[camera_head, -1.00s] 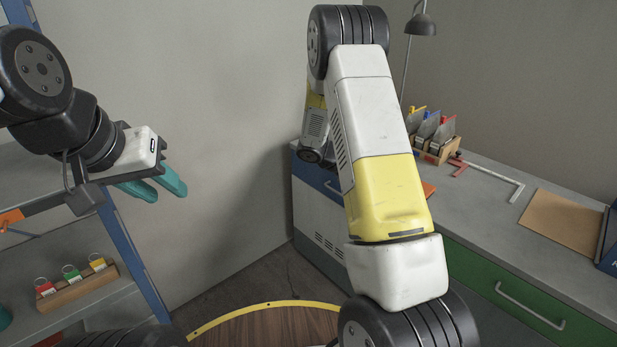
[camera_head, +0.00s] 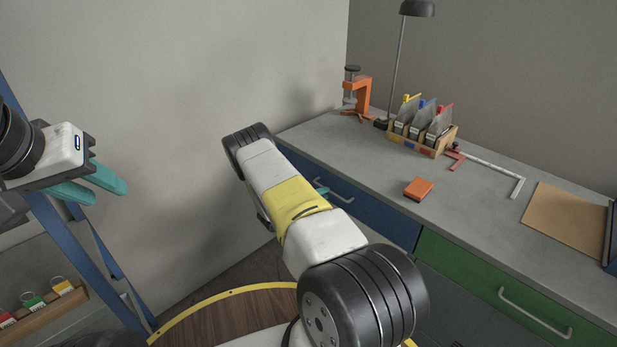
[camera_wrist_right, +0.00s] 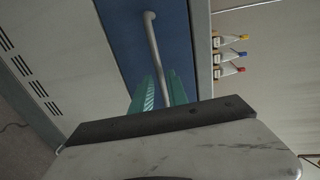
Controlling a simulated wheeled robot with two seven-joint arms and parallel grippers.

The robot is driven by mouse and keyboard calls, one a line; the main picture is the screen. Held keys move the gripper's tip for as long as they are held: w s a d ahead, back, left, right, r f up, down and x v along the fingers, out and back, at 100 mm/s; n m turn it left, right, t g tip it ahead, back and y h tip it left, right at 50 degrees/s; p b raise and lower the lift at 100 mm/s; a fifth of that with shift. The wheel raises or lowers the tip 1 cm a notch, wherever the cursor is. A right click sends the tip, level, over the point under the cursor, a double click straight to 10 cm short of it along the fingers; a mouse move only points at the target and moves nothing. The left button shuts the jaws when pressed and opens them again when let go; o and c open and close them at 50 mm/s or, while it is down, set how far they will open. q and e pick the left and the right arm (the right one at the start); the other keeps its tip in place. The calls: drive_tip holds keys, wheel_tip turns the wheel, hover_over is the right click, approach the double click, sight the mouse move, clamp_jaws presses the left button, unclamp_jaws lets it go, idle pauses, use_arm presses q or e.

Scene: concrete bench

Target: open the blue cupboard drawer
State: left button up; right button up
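The blue drawer (camera_head: 378,219) is at the left end of the bench, its front flush with the cabinet. Its grey handle (camera_head: 335,191) also shows in the right wrist view (camera_wrist_right: 152,38), against the blue front. My right gripper (camera_wrist_right: 162,86) is open at the handle, with one teal finger on each side of the bar; contact is unclear. In the head view its forearm hides most of the gripper, and only a bit of teal shows beside the handle. My left gripper (camera_head: 92,182) is open and empty at the left, away from the bench.
The green drawer (camera_head: 477,275) is right of the blue one. On the bench stand an orange clamp (camera_head: 362,92), a box of packets (camera_head: 446,140), an orange block (camera_head: 419,187) and a lamp (camera_head: 400,60). A shelf (camera_head: 75,240) is at the left.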

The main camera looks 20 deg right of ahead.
drive_tip(key=shift+x, duration=2)
clamp_jaws()
